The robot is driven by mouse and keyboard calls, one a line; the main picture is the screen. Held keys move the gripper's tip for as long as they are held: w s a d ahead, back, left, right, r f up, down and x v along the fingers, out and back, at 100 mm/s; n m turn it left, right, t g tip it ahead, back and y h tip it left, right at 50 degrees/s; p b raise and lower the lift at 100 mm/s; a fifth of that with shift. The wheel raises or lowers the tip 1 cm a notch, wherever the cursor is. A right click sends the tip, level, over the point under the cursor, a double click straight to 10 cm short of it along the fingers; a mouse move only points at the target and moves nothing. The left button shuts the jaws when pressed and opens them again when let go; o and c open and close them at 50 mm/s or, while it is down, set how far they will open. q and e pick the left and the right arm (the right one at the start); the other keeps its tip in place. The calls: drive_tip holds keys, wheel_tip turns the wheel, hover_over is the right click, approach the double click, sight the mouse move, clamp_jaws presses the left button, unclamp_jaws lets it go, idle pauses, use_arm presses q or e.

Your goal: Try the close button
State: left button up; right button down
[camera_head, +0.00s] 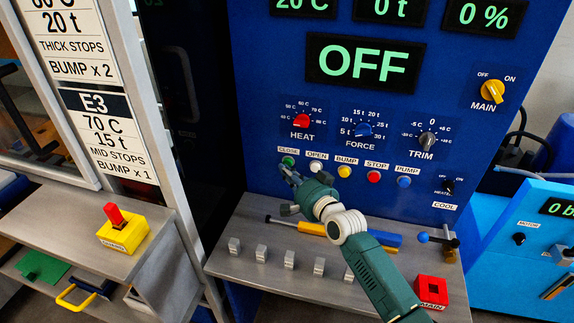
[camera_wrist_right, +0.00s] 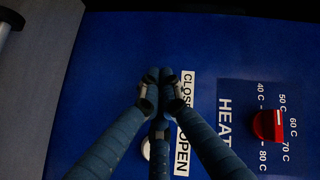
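The green close button (camera_head: 288,160) sits on the blue panel under its CLOSE label, left of the white open button (camera_head: 315,166). My right gripper (camera_head: 288,171) reaches up from the lower right, with its fingertips just below the close button in the head view. In the right wrist view the fingers (camera_wrist_right: 160,76) are drawn together, with nothing seen between them. They point at the panel beside the CLOSE label (camera_wrist_right: 187,88) and hide the close button there. I cannot tell whether they touch it. The white open button (camera_wrist_right: 146,150) partly shows there. My left gripper is not in view.
Yellow bump (camera_head: 344,171), red stop (camera_head: 374,177) and blue pump (camera_head: 404,181) buttons continue the row. The big display (camera_head: 364,62) reads OFF. A yellow charge box (camera_head: 123,231) stands left.

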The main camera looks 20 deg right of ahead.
drive_tip(key=shift+w+d, duration=0.3)
drive_tip(key=shift+w, duration=0.1)
idle(0.8)
idle(0.4)
drive_tip(key=shift+s+a+p, duration=0.5)
drive_tip(key=shift+s+p, duration=0.05)
drive_tip(key=shift+s, duration=0.2)
drive_tip(key=s+a+p, duration=0.1)
drive_tip(key=s, duration=0.1)
drive_tip(key=s+a+p, duration=0.1)
drive_tip(key=s+p, duration=0.1)
drive_tip(key=shift+a+p, duration=0.3)
drive_tip(key=shift+a, duration=0.1)
